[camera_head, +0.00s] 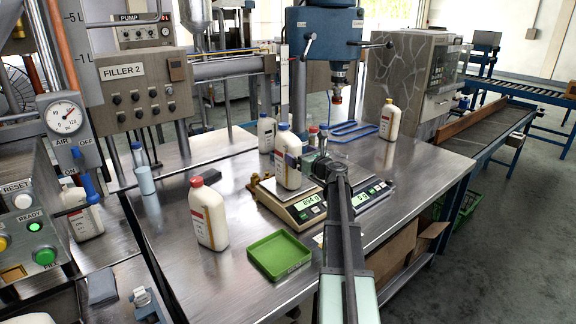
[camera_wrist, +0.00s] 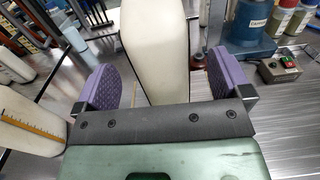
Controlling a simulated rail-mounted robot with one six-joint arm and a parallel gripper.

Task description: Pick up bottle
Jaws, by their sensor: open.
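A white bottle with a blue cap (camera_head: 289,172) stands upright on a scale on the steel table. My gripper (camera_head: 312,161) is beside it, on its right. In the wrist view, a cream-white bottle (camera_wrist: 155,45) stands between the two purple finger pads of my open gripper (camera_wrist: 166,80), with a visible gap to the right pad. Its lower part is hidden behind the gripper body. Other white bottles stand on the table: a red-capped one (camera_head: 209,218) at front left, a blue-capped one (camera_head: 266,135) behind, and an orange-capped one (camera_head: 390,121) at back right.
The scale (camera_head: 297,209) has lit displays. A green tray (camera_head: 279,256) lies in front of it. A blue drill-press-like machine (camera_head: 325,35) stands behind. The filler panel (camera_head: 135,95) is at left. Bare table (camera_head: 170,235) lies around the red-capped bottle.

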